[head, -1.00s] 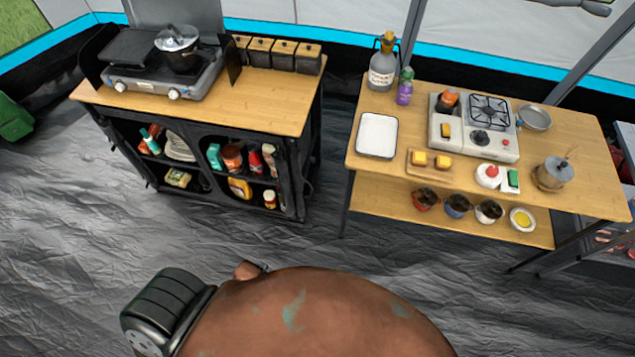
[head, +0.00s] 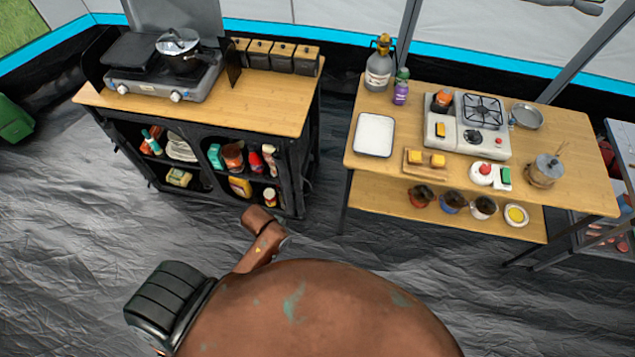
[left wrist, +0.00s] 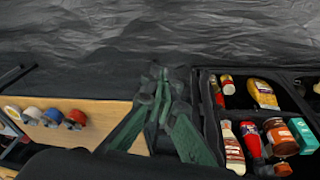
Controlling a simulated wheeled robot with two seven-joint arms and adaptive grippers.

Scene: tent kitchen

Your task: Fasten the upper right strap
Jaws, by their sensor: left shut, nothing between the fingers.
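The black fabric cabinet (head: 130,133) with a wooden top stands at the left in the head view, its front compartments open. I cannot clearly make out its upper right strap; dark fabric and my fingers blend together there. In the left wrist view, the cabinet's black frame (left wrist: 208,112) is right of my left gripper (left wrist: 158,78). The gripper's dark green fingers are shut and empty, beside the cabinet edge. In the head view a brown part of my arm reaches toward the cabinet's front right corner, and the gripper itself does not show. My right gripper is in neither view.
Jars and bottles (head: 232,158) fill the cabinet shelves. A stove (head: 165,80) with a pot (head: 178,48) stands on top. A wooden table (head: 395,186) with a camp stove (head: 468,122) and cups stands at the right. Bare dark floor (head: 70,240) lies in front.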

